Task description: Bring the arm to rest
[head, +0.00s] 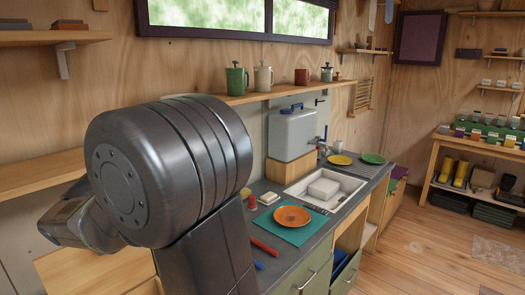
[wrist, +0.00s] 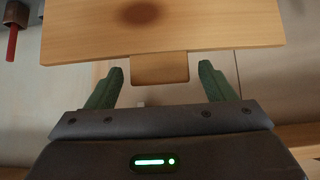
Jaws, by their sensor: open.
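My arm fills the left and middle of the head view, with a large dark grey joint in front of the counter. My gripper shows in the wrist view (wrist: 168,82) with its two green fingers spread apart. The fingers are not visible in the head view.
The counter (head: 300,262) holds an orange plate (head: 292,215) on a teal mat (head: 283,231), beside a sink (head: 345,190). A shelf (head: 290,91) with pots runs above. Wooden floor (head: 425,255) lies clear at right.

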